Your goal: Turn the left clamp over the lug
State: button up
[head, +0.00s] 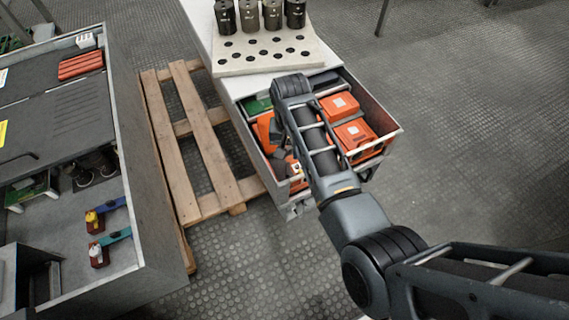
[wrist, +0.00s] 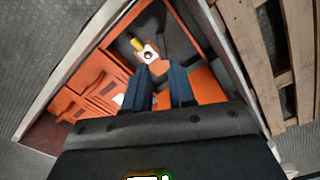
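Two small red blocks with levers sit on the grey cabinet at left in the head view. One has a yellow top and blue lever (head: 112,205); the other has a whitish top and teal lever (head: 116,238). I cannot tell whether either is the left clamp, and I make out no lug for certain. My gripper (wrist: 160,66) is over the open drawer (head: 388,127), away from those blocks. Its two fingers are apart with nothing clearly between them. Just beyond the fingertips lies a small orange-and-white piece with a yellow handle (wrist: 137,44).
Orange boxes (head: 340,105) fill the drawer's right side. A white cabinet top carries a pale board with holes (head: 262,66) and dark cylinders (head: 272,15). A wooden pallet (head: 172,130) lies between the two cabinets.

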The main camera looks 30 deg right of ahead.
aim_at(288, 168)
jog(key=shift+w+f+b, duration=0.3)
jog(key=shift+f, duration=0.4)
jog(key=shift+f+b, duration=1.55)
jog(key=shift+f, duration=2.05)
grip_shut()
